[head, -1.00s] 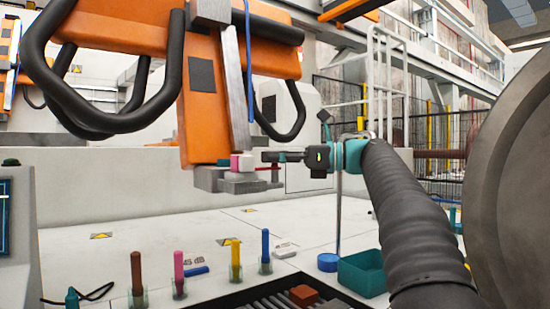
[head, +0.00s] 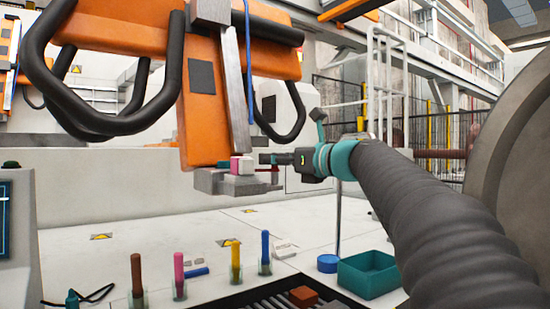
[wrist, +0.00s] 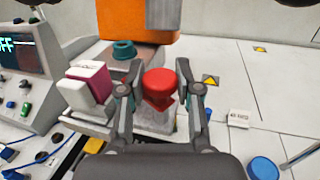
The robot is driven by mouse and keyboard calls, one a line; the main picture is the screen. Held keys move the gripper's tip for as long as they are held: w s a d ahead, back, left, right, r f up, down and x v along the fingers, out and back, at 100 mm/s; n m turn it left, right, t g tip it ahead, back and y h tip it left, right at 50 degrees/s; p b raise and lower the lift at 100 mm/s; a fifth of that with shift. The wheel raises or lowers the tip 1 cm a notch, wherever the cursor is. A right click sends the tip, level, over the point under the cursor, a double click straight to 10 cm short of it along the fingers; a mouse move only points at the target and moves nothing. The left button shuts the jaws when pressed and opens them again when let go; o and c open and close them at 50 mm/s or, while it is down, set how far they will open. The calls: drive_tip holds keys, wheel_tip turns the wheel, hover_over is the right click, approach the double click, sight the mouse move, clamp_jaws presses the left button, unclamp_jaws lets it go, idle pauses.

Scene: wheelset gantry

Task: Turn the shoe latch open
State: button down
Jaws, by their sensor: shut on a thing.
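The red shoe latch (wrist: 161,84) shows in the wrist view as a rounded knob with a pointed lower part, on a grey block (wrist: 155,122). My gripper (wrist: 161,76) has one finger on each side of it and is shut on it. In the head view my gripper (head: 267,158) reaches in from the right, at the lower end of the orange hanging frame (head: 200,125). A small part of the red latch (head: 274,169) shows just below the fingers there. The fingers hide the latch's sides in the wrist view.
A white and magenta block (wrist: 88,85) stands close left of my gripper, and a teal ring (wrist: 123,50) lies behind. Below are several coloured pegs (head: 235,262), a green bin (head: 367,274) and a blue disc (head: 328,263).

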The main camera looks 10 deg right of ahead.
drive_tip(key=m+t+h, duration=0.1)
drive_tip(key=m+t+h+p, duration=0.1)
drive_tip(key=h, duration=0.1)
drive_tip(key=shift+a+r+m, duration=0.15)
drive_tip(key=shift+r+m, duration=0.05)
drive_tip(key=shift+m, duration=0.1)
drive_tip(key=shift+f+m+t+h+p, duration=0.1)
drive_tip(key=shift+m+t+h+p, duration=0.4)
drive_tip(key=shift+h, duration=0.5)
drive_tip(key=shift+m+t+h+p, duration=0.2)
drive_tip(key=shift+m+h+p, duration=0.1)
drive_tip(key=shift+m+h, duration=0.55)
drive_tip(key=shift+d+m+h, duration=0.2)
drive_tip(key=shift+m+h, duration=0.25)
drive_tip(key=shift+h, duration=0.6)
drive_tip(key=c, duration=0.8)
unclamp_jaws()
drive_tip(key=s, duration=0.4)
drive_tip(key=s+d, duration=0.1)
drive_tip(key=s, duration=0.7)
drive_tip(key=shift+d, duration=0.25)
drive_tip(key=shift+w, duration=0.1)
